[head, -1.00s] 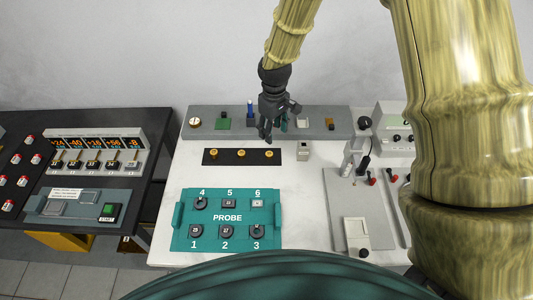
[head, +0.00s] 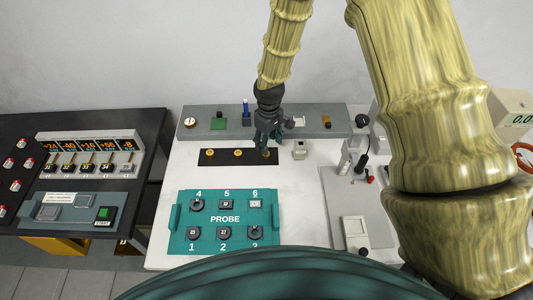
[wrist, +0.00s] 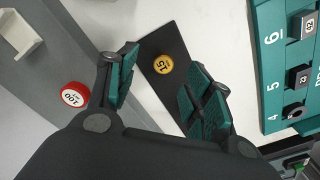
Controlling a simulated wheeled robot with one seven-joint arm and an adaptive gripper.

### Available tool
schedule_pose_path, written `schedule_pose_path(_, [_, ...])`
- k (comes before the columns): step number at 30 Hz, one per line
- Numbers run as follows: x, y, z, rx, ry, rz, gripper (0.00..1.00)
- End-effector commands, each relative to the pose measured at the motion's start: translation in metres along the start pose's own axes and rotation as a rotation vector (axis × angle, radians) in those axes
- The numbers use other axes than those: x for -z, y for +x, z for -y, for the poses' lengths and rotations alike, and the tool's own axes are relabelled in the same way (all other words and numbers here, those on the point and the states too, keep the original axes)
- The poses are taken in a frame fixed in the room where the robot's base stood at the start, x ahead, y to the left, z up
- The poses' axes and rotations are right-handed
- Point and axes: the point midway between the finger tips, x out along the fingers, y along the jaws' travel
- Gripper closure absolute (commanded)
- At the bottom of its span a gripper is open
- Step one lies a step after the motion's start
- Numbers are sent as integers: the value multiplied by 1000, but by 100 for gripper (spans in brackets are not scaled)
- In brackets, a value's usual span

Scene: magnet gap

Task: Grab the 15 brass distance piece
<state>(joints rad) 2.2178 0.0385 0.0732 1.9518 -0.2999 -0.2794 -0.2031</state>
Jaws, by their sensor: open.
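The brass distance piece marked 15 (wrist: 162,64) shows in the wrist view, upright on a black strip (wrist: 180,38), between my open fingers. In the head view it is at the right end of the black strip (head: 222,158), partly hidden by my gripper (head: 267,148). My gripper (wrist: 165,80) is open, with the teal pads on either side of the piece in the picture. I cannot tell whether the fingertips are down at its height. Two more brass pieces (head: 207,152) (head: 238,152) stand further left on the strip.
A grey ledge (head: 340,112) with small items runs behind the strip. A small grey block (head: 300,151) stands right of the gripper. The teal PROBE panel (head: 240,235) lies in front.

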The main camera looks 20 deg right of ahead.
Motion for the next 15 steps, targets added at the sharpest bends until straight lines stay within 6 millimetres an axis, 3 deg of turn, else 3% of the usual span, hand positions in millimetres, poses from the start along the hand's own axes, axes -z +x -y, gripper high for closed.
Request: schedule_pose_path(15, [5, 40, 7, 0, 0, 2, 49])
